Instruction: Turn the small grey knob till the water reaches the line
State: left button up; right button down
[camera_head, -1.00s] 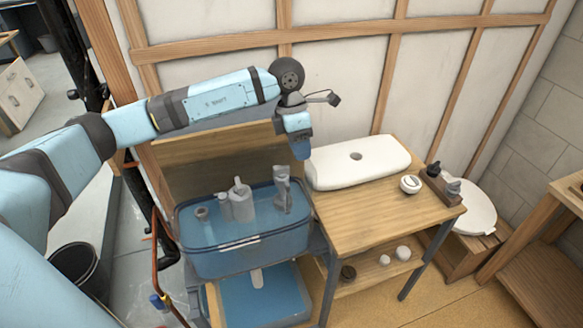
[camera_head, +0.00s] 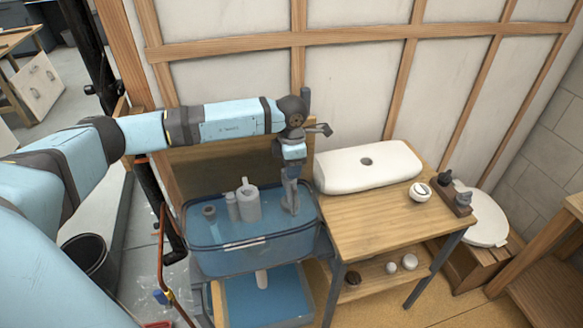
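A see-through blue tank (camera_head: 212,262) with water in it stands left of the wooden bench. A short white line mark (camera_head: 245,243) shows on its front wall. Inside stand a grey cylinder (camera_head: 248,205) with a loop on top, smaller grey parts beside it and a tall grey fitting (camera_head: 290,198) at the right. I cannot make out the small grey knob for certain. My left gripper (camera_head: 290,172) points down over the top of the tall fitting. Its fingertips blend with the fitting, so their opening and any contact are unclear. My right gripper is out of view.
A white tank lid (camera_head: 340,178) lies on the bench (camera_head: 375,222) just right of the gripper. A round white part (camera_head: 420,192) sits farther right. A wooden frame wall rises behind. A copper pipe (camera_head: 163,250) runs left of the tank.

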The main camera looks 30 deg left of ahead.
pick_arm(q)
jog(key=shift+f, duration=0.7)
jog(key=c, duration=0.7)
jog(key=shift+o, duration=0.2)
jog(key=shift+n+b, duration=0.3)
jog(key=shift+n, duration=1.7)
jog(key=o, duration=0.7)
jog(key=shift+c, duration=0.2)
